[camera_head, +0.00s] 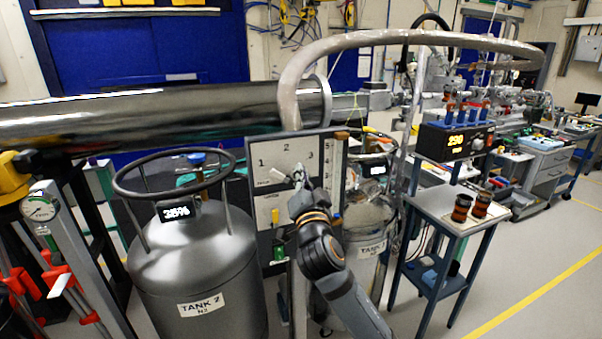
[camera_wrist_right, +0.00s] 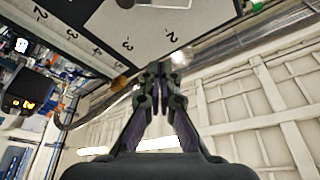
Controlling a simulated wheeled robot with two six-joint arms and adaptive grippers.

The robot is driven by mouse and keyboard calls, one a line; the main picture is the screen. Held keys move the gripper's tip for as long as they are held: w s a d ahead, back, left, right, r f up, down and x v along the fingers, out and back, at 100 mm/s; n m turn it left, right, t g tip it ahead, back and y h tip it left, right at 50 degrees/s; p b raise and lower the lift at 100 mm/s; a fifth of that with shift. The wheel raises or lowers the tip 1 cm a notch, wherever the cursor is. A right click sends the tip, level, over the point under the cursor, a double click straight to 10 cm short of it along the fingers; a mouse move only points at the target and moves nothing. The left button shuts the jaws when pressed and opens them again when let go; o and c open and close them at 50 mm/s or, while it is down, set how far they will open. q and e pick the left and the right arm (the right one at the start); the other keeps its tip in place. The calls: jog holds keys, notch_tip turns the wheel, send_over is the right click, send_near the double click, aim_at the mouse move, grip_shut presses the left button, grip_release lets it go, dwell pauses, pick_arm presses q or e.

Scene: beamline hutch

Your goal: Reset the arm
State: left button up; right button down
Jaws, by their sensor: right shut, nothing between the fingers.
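My right arm comes up from the bottom in the head view. Its gripper (camera_head: 299,180) is shut and empty, in front of an upright panel (camera_head: 290,150) marked 1, 2 and 3. A pale lever (camera_head: 279,174) on the panel is just left of the fingertips; I cannot tell whether they touch. In the right wrist view the closed fingers (camera_wrist_right: 158,72) point toward the panel's numbered face (camera_wrist_right: 140,30), with a dark knob or lever end at the top edge. My left gripper is not in view.
A grey tank labelled TANK 2 (camera_head: 195,265) stands left of the panel, and another tank (camera_head: 368,240) stands behind my arm. A small table (camera_head: 445,207) with two dark-orange cylinders is to the right. A large metal pipe (camera_head: 150,118) runs behind. Floor at right is clear.

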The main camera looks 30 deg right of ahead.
jog(key=s+a+f+n+g+y, duration=0.1)
jog(key=s+a+f+n+g, duration=0.15)
jog(key=f, duration=0.65)
jog(key=s+a+f+n+g+y+b, duration=0.1)
jog(key=s+f+n+g+y, duration=0.15)
jog(key=f, duration=0.55)
jog(key=s+a+f+n+g+y, duration=0.1)
jog(key=s+a+f+n+g, duration=0.2)
jog(key=f, duration=0.6)
jog(key=s+a+f+n+g+y, duration=0.2)
jog(key=s+a+f+n+g, duration=0.15)
jog(key=s+f, duration=0.45)
jog(key=s+a+f+n+g+y, duration=0.2)
jog(key=s+f+n+g, duration=0.15)
jog(key=s+f, duration=0.45)
jog(key=d+f+m+g, duration=0.1)
jog(key=d+f+g, duration=0.15)
jog(key=f, duration=1.95)
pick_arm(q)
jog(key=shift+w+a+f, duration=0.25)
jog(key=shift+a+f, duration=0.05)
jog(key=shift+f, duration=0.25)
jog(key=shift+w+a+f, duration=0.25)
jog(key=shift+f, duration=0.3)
pick_arm(e)
jog(key=s+d+f, duration=0.2)
jog(key=s+f, duration=1.7)
jog(key=s, duration=0.1)
jog(key=shift+s+f+m, duration=0.25)
jog(key=shift+m, duration=0.05)
